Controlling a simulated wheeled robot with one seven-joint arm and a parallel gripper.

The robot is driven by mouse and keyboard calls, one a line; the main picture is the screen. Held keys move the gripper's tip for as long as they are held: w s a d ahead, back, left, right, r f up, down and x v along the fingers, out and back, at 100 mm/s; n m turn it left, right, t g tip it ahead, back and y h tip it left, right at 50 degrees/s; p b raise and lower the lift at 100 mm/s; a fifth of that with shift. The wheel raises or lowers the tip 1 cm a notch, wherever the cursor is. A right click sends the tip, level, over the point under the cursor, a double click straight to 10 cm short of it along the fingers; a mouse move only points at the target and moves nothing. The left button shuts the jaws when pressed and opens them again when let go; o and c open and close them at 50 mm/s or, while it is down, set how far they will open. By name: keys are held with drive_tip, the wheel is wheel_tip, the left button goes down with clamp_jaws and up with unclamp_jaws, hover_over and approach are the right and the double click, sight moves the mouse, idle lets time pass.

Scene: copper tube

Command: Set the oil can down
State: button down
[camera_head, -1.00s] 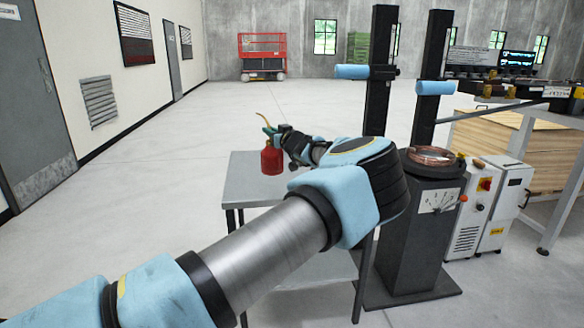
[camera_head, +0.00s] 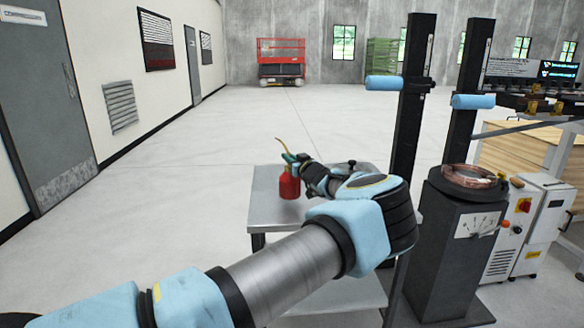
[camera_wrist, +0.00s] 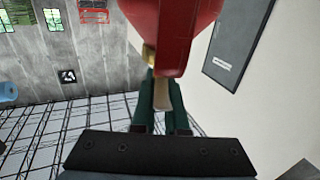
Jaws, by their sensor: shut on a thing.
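The oil can (camera_head: 289,187) is red with a thin yellowish spout pointing up to the left. In the head view it appears upright over the left part of a grey metal table (camera_head: 262,213). I cannot tell whether its base touches the tabletop. My gripper (camera_head: 301,163) is shut on the can near its top, from the right side. In the wrist view, the red can body (camera_wrist: 172,32) fills the top middle, and the dark green fingers of my gripper (camera_wrist: 161,103) close on a pale part below it. The can's far side is hidden.
A dark pedestal (camera_head: 447,250) with a copper coil (camera_head: 470,175) on top stands right of the table. Two black posts (camera_head: 408,95) with blue rollers rise behind. A white cabinet (camera_head: 540,225) is further right. The floor left of the table is clear.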

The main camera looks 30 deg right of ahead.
drive_tip(key=shift+f+p, duration=0.55)
drive_tip(key=shift+f, duration=1.35)
drive_tip(key=shift+f, duration=0.1)
drive_tip(key=c, duration=0.9)
unclamp_jaws()
drive_tip(key=shift+c, duration=0.2)
drive_tip(key=shift+s, duration=0.15)
drive_tip(key=s+b, duration=0.3)
drive_tip(key=s, duration=0.8)
drive_tip(key=shift+s+a, duration=0.3)
drive_tip(key=shift+s, duration=0.1)
